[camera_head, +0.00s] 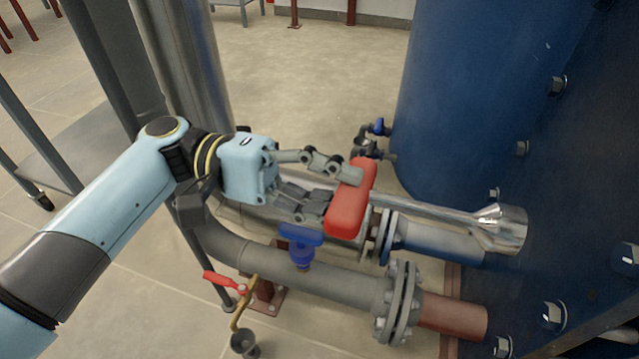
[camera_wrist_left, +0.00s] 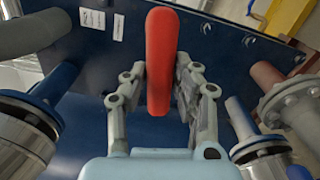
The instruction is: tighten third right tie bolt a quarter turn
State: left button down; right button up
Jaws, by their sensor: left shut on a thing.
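My left gripper (camera_head: 335,185) is shut on the red crossbar handle (camera_head: 351,198) of what looks like a T-handle socket wrench. In the left wrist view the red handle (camera_wrist_left: 160,62) stands upright between the two fingers. A shiny steel shaft (camera_head: 430,208) runs right from behind the handle to a wide socket (camera_head: 503,226) at the dark blue frame plate (camera_head: 600,180). I cannot tell whether the socket is seated on a bolt; its mouth is hidden. Which is the third right one is unclear. My right gripper is out of view.
A grey flanged pipe (camera_head: 335,283) with a blue valve handle (camera_head: 300,235) runs just below my gripper. A small red-lever drain valve (camera_head: 224,284) hangs below it. A blue tank (camera_head: 450,110) stands behind. Open floor (camera_head: 300,75) lies beyond.

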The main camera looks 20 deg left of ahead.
aim_at(419, 204)
pick_arm(q)
jog(key=d, duration=0.6)
jog(key=shift+d+b, duration=0.2)
jog(key=shift+b, duration=0.2)
jog(key=shift+d, duration=0.65)
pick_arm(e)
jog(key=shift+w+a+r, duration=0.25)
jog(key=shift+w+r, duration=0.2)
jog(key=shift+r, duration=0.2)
pick_arm(q)
jog(key=shift+r+p, duration=0.2)
jog(key=shift+p, duration=0.15)
jog(key=n+p, duration=0.1)
jog(key=p, duration=0.1)
jog(key=n+p, duration=0.2)
jog(key=shift+d+n, duration=0.3)
jog(key=shift+d, duration=0.1)
jog(key=n+p, duration=0.2)
jog(key=shift+p, duration=0.3)
jog(key=shift+f, duration=0.15)
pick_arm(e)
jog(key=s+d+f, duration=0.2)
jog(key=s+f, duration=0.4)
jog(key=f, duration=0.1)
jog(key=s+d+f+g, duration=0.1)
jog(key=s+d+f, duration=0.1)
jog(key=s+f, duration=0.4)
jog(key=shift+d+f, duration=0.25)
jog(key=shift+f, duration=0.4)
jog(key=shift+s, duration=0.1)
